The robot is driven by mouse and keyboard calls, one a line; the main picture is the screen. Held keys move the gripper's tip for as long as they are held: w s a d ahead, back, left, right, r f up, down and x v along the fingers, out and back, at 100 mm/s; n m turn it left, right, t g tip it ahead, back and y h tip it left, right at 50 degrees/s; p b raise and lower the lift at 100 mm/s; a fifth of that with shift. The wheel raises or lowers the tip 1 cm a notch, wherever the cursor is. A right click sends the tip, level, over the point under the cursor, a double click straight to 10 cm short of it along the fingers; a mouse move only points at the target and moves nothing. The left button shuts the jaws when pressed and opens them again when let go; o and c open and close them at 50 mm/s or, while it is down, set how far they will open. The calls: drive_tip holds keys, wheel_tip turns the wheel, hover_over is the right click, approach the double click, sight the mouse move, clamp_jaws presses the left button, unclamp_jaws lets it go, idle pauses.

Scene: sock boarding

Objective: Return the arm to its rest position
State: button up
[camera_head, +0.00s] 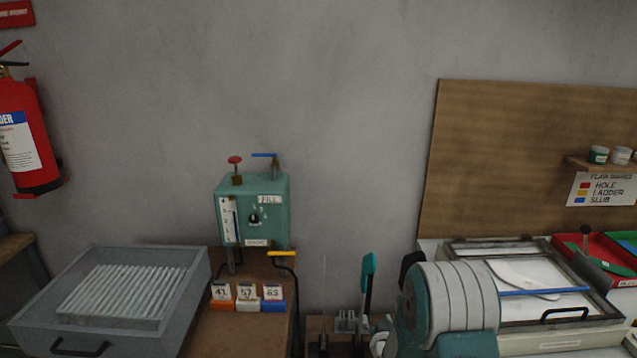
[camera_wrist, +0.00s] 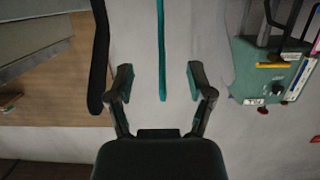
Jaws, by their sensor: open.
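My gripper (camera_wrist: 158,82) shows in the wrist view with its two dark fingers spread wide and nothing held between them. A teal bar (camera_wrist: 161,50) runs down the picture between the fingers, apart from both; its depth relative to them is hard to judge. A black bar (camera_wrist: 99,55) runs just left of the left finger. I cannot make out my gripper in the head view.
The teal control box (camera_head: 252,212) stands at the back, also at the right of the wrist view (camera_wrist: 278,78). A grey tray (camera_head: 190,290) is at left. A teal-handled lever (camera_head: 368,275) stands near a rounded banded drum (camera_head: 460,295).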

drive_tip(key=s+r+g, duration=0.2)
drive_tip(key=s+r, duration=0.4)
drive_tip(key=r, duration=0.3)
drive_tip(key=s+r+g, duration=0.3)
drive_tip(key=s+r, duration=0.3)
drive_tip(key=r, duration=0.4)
drive_tip(key=s+r+g, duration=0.2)
drive_tip(key=s+r, duration=0.1)
drive_tip(key=s, duration=0.9)
drive_tip(key=s+r+g, duration=0.2)
drive_tip(key=s+r, duration=0.1)
drive_tip(key=s, duration=1)
